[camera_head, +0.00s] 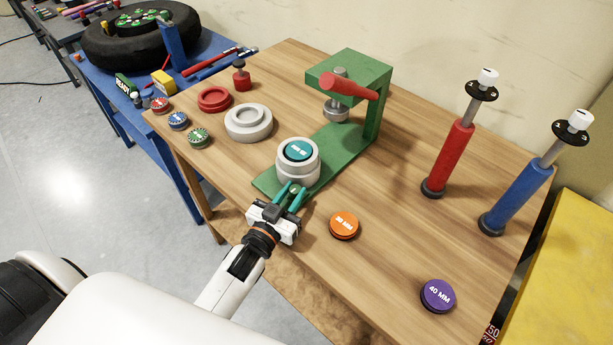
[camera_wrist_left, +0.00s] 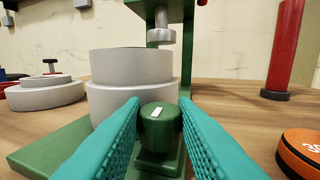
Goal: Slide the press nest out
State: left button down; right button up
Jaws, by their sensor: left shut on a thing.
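The press nest (camera_head: 298,168) is a grey stepped cylinder with a teal disc (camera_head: 299,151) in its top. It sits on the near part of the green press base (camera_head: 342,142), out in front of the ram (camera_head: 337,110). In the left wrist view the grey nest (camera_wrist_left: 130,82) stands right behind a round green knob (camera_wrist_left: 160,127). My left gripper (camera_head: 288,196) is at the near end of the base, its teal fingers on both sides of the knob and shut on it. The teal disc is hidden in the wrist view. My right gripper is not in view.
A red press lever (camera_head: 348,87) juts out above the base. Grey rings (camera_head: 248,122) and a red ring (camera_head: 214,99) lie at left. An orange disc (camera_head: 344,225) and a purple disc (camera_head: 438,295) lie at right, before red (camera_head: 449,160) and blue (camera_head: 517,200) upright cylinders.

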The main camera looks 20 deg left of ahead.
pick_arm(q)
jog(key=shift+s+a, duration=0.2)
jog(key=shift+s, duration=0.4)
jog(key=shift+s+a, duration=0.2)
jog(key=shift+s, duration=0.35)
jog(key=shift+f, duration=0.1)
jog(key=c, duration=1.6)
grip_release()
jog(key=o, duration=0.3)
jog(key=shift+o, duration=0.8)
jog(key=shift+s+a, duration=0.1)
jog(key=shift+s, duration=0.1)
